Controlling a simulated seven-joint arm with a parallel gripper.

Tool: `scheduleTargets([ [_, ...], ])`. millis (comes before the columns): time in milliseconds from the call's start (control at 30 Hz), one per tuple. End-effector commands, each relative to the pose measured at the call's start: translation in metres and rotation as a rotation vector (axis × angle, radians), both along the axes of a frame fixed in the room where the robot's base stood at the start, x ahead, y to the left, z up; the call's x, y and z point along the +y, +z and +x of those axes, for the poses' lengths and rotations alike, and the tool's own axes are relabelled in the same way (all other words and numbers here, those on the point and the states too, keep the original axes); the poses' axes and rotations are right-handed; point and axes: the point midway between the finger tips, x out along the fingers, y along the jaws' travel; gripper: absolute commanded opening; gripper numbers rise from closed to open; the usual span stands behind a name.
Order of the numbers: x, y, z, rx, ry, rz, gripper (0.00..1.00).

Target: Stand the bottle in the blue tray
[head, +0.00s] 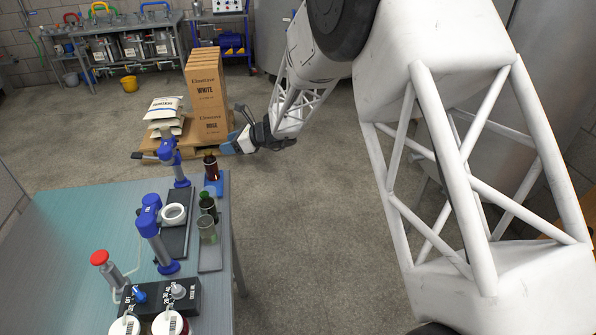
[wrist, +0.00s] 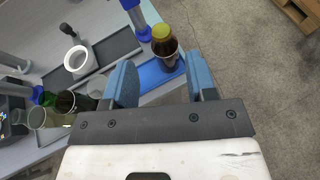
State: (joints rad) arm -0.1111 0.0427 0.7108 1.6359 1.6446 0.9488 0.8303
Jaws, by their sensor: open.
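A dark brown bottle (head: 210,168) stands upright at the far right corner of the table, on the blue tray (head: 214,188). In the wrist view the bottle (wrist: 165,49) shows a yellow-green top, and the blue tray (wrist: 150,76) extends to its left. My gripper (head: 224,147) is beside and above the bottle in the head view. In the wrist view my gripper (wrist: 160,61) has its blue fingers wide apart and empty, with the bottle just beyond the fingertips, in line with the gap. No finger visibly touches it. The bottle's base is partly hidden.
A green bottle (head: 208,206) and a clear greenish one (head: 207,231) stand nearer along the table's right edge, by a grey tray (head: 210,260). Blue-headed stands (head: 151,222) rise left of them. Boxes (head: 208,97) stand on a floor pallet behind. Floor right of the table is clear.

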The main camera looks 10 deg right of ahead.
Motion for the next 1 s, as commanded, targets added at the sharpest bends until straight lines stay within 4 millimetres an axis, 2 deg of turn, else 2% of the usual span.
scheduleTargets([
  [233, -0.003, 0.010, -0.009, -0.025, 0.027, -0.026, 0.52],
  [433, -0.014, 0.039, -0.043, -0.114, 0.125, -0.122, 0.52],
  [567, -0.026, 0.065, -0.078, -0.202, 0.225, -0.221, 0.52],
  [700, -0.043, 0.091, -0.124, -0.305, 0.351, -0.342, 0.52],
  [1000, -0.086, 0.133, -0.225, -0.514, 0.630, -0.602, 0.52],
])
